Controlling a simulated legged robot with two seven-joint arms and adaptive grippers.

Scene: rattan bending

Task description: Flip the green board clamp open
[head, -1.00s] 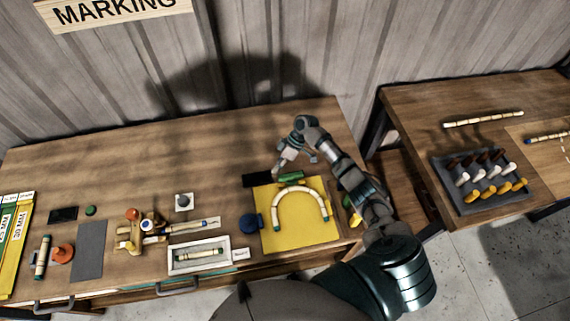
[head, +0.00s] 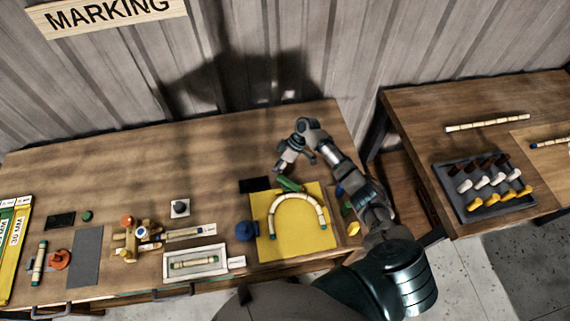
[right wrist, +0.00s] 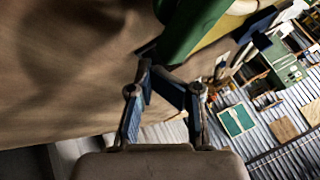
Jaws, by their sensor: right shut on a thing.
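The green board clamp (head: 289,184) sits at the top edge of the yellow board (head: 265,238) in the head view, tilted down toward the right. In the right wrist view the green clamp (right wrist: 192,28) fills the top middle. My right gripper (head: 283,168) reaches it from behind and above. In the right wrist view my right gripper's fingers (right wrist: 163,72) close together at the clamp's lower end, shut on it; the exact contact is partly hidden. A bent rattan arch (head: 297,198) lies on the yellow board. My left gripper is not in view.
A dark blue round piece (head: 245,229) stands at the board's left edge. A dark flat piece (head: 254,185) lies behind the board. A white tray (head: 194,274) is at the front. The back middle of the table is clear. A peg rack (head: 481,184) stands on the right table.

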